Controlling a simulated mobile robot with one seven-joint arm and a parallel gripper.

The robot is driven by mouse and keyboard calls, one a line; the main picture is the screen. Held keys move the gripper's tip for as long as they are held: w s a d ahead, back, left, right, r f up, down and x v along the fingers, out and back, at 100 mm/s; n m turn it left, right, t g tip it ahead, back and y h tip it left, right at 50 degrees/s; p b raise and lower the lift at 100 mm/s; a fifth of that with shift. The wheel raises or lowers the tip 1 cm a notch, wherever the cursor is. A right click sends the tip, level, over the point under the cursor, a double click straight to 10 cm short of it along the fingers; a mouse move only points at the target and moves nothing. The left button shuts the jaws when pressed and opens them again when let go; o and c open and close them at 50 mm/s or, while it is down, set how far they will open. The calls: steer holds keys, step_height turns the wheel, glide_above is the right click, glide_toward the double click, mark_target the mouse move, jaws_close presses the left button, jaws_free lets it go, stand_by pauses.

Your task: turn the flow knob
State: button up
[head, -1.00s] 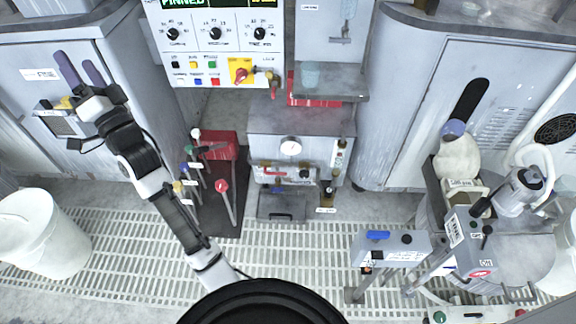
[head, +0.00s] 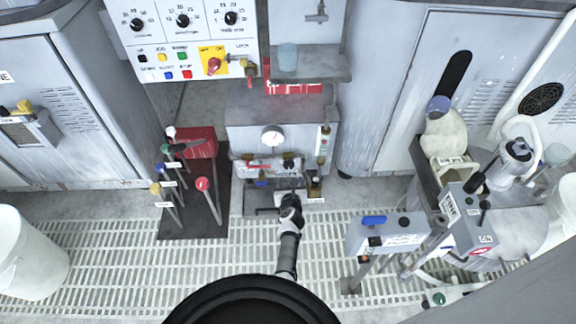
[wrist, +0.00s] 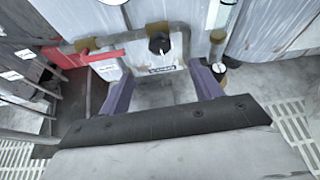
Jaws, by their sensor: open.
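The flow knob, a black round knob (wrist: 158,43), sits on a pale plate with a small label below it, near the top middle of the wrist view. My gripper (wrist: 160,69) is open, its two purple fingers apart on either side of the label in that picture. Nothing is between the fingers, and they do not touch the knob. In the head view my gripper (head: 290,198) is low in front of the grey unit (head: 283,105).
A red lever handle (wrist: 105,57) lies left of the knob, and a sight tube (wrist: 217,45) stands to its right. Several coloured-knob levers stand on a dark mat (head: 215,225) left of the unit. A blue-handled box (head: 385,235) is to the right. The floor grating (head: 120,265) is open.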

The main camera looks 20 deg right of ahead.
mark_target(290, 166)
steer(key=b+x, duration=0.8)
steer(key=x, duration=0.4)
steer(key=shift+w+f+b, duration=0.1)
steer(key=shift+b, duration=0.3)
steer(key=shift+w+d+f+b, duration=0.15)
steer(key=shift+w+b, duration=0.25)
steer(key=shift+w, duration=0.25)
steer(key=c, duration=1)
steer(key=shift+o, duration=0.2)
steer(key=shift+m+t+y+b, duration=0.35)
steer(key=shift+m+y, duration=0.35)
steer(key=shift+m, duration=0.2)
steer(key=shift+d+m+t+y, duration=0.1)
steer(key=shift+m+t+y, duration=0.15)
steer(key=shift+m+y, duration=0.75)
steer(key=shift+s+m, duration=0.1)
steer(key=shift+m, duration=0.2)
